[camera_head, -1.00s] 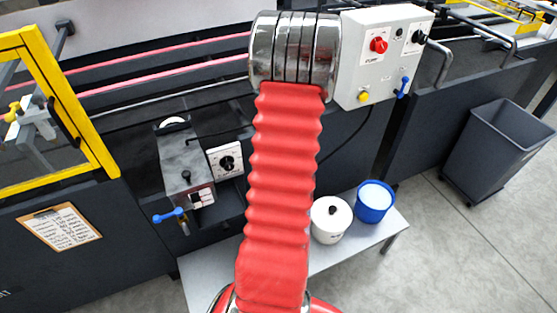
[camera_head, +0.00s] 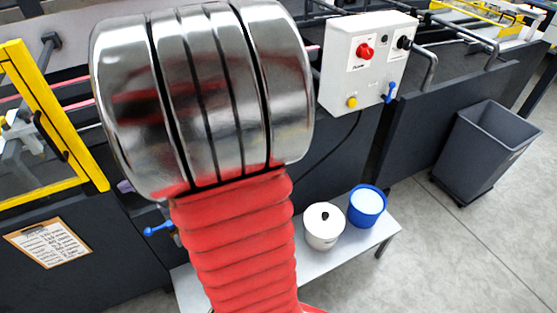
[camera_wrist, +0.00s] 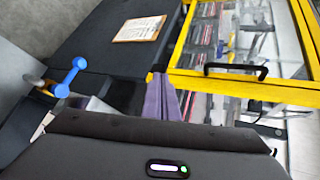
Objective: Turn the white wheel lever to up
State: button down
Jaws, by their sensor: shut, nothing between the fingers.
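The white wheel of the grey glue unit does not show now; my metal arm link covers that place in the head view. A blue lever (camera_head: 158,229) with a rounded end sticks out sideways below the link. A blue lever also shows in the wrist view (camera_wrist: 70,77), on a brass-coloured fitting at the left; I cannot tell for sure that it is the white wheel's lever. A purple tip (camera_head: 125,187) peeks out beside the link.
A yellow-framed guard (camera_wrist: 235,84) with a black handle stands close right of the fingers. A clipboard (camera_head: 48,243) lies on the dark panel. A white pot (camera_head: 324,227) and blue tub (camera_head: 367,206) stand on a low bench.

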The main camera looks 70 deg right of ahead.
jog(key=s+a+r+n+g+y, duration=0.25)
jog(key=a+n, duration=0.25)
jog(key=a, duration=0.4)
jog(key=s+a+r+n+g+y, duration=0.1)
jog(key=s+a+n+g, duration=0.35)
jog(key=a, duration=0.45)
jog(key=s+r+n+h, duration=0.5)
jog(key=s+n+h, duration=0.1)
jog(key=s+n, duration=0.2)
jog(key=shift+a, duration=0.4)
jog(key=shift+n, duration=0.25)
